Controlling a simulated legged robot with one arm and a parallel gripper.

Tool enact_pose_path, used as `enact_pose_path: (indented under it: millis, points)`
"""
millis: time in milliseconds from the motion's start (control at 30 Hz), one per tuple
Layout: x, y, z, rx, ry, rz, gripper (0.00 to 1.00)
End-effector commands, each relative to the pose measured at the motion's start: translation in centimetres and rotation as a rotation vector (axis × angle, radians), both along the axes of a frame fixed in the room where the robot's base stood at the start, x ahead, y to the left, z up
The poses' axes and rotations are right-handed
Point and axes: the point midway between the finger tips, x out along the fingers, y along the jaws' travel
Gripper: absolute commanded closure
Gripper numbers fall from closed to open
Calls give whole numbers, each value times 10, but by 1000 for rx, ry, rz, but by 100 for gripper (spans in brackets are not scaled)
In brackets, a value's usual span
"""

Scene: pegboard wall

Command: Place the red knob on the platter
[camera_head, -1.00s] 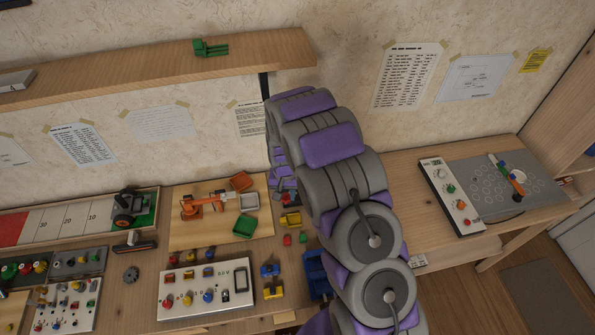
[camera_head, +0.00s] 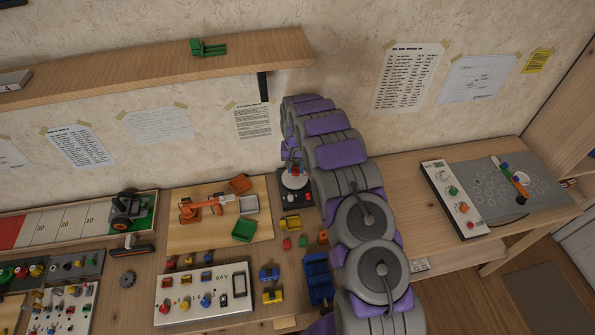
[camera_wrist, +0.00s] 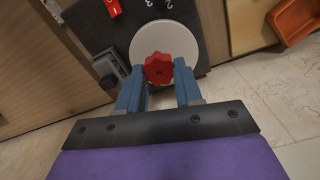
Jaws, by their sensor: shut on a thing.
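The red knob (camera_wrist: 158,70) is a lobed piece held between the two blue fingers of my gripper (camera_wrist: 159,83) in the wrist view. The platter (camera_wrist: 163,36) is a pale round disc on a dark base. The knob overlaps the platter's near edge in that view; I cannot tell whether it touches the disc. In the head view the platter (camera_head: 293,182) sits on the table beside my arm, close to the wall. The knob (camera_head: 296,170) shows as a small red spot just above it, with my gripper (camera_head: 291,160) there, small and partly hidden by my arm.
An orange toy arm (camera_head: 203,209) with small trays is to the platter's left. A shelf (camera_head: 150,73) hangs above. Bare tabletop lies right of my arm.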

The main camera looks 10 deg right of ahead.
Motion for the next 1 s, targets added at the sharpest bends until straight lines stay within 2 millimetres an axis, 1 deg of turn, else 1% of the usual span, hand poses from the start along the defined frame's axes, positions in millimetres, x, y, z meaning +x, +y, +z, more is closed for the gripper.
enact_pose_path:
  millis: [33,100,267,367,500,567,900,933,1000]
  points:
    - [6,0,0,-1,-6,2,98]
    - [10,-2,0,-3,-7,2,98]
    - [12,-9,-2,2,-1,3,98]
    - [12,-12,-10,5,0,2,98]
    - [11,-13,-31,8,0,1,98]
    - [12,-12,-36,7,-1,1,98]
    - [12,-5,-37,0,-2,2,98]
    - [12,-6,-37,0,-3,2,62]
    - [12,-7,-37,2,-3,2,56]
